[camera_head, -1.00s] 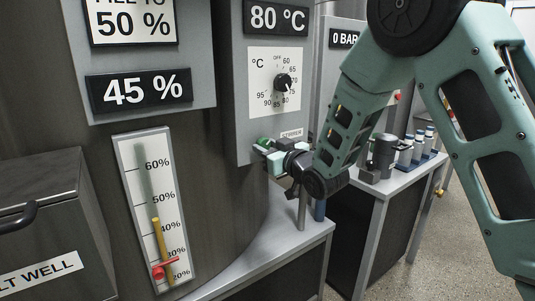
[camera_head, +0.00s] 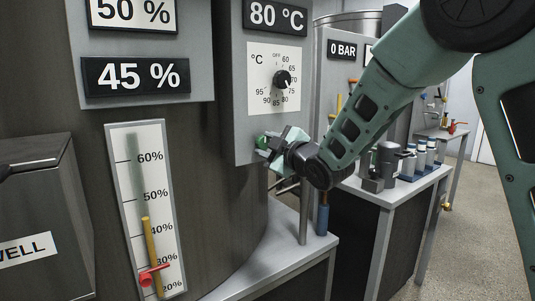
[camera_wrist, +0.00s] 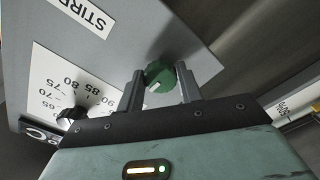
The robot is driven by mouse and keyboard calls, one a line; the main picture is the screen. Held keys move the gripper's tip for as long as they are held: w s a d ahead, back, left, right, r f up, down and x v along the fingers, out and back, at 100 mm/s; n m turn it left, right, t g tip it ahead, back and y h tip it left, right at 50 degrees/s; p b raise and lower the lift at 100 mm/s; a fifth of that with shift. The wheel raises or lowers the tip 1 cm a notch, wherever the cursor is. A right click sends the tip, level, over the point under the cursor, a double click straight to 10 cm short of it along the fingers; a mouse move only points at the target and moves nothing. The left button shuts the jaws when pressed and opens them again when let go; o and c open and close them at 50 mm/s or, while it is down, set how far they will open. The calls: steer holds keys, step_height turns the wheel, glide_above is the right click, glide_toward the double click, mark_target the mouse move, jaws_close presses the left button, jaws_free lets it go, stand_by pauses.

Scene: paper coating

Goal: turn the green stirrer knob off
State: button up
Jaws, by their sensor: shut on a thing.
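The green stirrer knob (camera_wrist: 158,75) sits on the lower part of the grey control panel, with a white mark on its face in the wrist view. In the head view only a bit of the green knob (camera_head: 261,140) shows at the panel's lower edge, behind my gripper. My gripper (camera_wrist: 160,90) has one finger on each side of the knob and is shut on it. In the head view my gripper (camera_head: 268,147) reaches the panel from the right, rolled at a slant. The stirrer label (camera_wrist: 82,14) is partly cut off in the wrist view.
A black temperature knob (camera_head: 282,79) on a white dial sits just above on the same panel. A level gauge (camera_head: 150,210) with a red pointer stands at the left. A bench (camera_head: 405,190) with several white-and-blue bottles is behind my arm at the right.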

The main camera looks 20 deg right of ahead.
steer(key=shift+n, duration=0.4)
steer(key=o, duration=1)
steer(key=shift+b+v, duration=2.8)
steer(key=shift+v, duration=6)
steer(key=shift+a, duration=0.1)
